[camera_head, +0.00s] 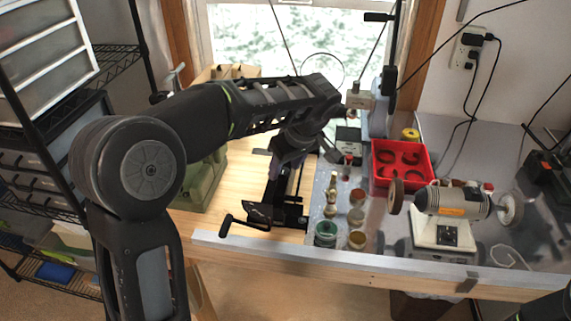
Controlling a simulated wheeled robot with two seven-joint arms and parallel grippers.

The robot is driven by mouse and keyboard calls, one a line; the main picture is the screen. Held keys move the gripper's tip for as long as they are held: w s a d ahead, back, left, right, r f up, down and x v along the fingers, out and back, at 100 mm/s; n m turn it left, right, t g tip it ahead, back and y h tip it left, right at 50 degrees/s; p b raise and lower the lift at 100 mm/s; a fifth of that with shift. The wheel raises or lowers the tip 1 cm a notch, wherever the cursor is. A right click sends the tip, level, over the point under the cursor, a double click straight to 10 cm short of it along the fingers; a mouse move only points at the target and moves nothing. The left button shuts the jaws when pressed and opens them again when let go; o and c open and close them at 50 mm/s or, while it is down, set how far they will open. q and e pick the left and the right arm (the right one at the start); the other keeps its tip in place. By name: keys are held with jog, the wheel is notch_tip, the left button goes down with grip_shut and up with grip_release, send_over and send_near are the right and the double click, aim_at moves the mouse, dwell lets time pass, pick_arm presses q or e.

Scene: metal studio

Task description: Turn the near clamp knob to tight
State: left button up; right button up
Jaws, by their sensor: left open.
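My left arm reaches in from the left over the wooden workbench. Its gripper (284,182) points down over a black clamp-like device (262,212) near the bench's front edge. The gripper is open, but its dark fingers are hard to tell apart from the black device below. A black crank handle (228,222) sticks out from the device toward the front left. I cannot clearly make out the near clamp knob; the wrist and gripper cover part of the device. I cannot tell whether the fingers touch anything. My right gripper is out of view.
Several jars and bottles, including a green-topped jar (325,235), stand just right of the device. A red tray (401,181) and a bench grinder (450,203) are farther right. A green machine (206,180) stands at left, partly behind my arm. The bench edge (380,259) runs along the front.

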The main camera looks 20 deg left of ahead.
pick_arm(q)
jog(key=shift+f, duration=0.25)
jog(key=shift+c, duration=0.2)
grip_shut()
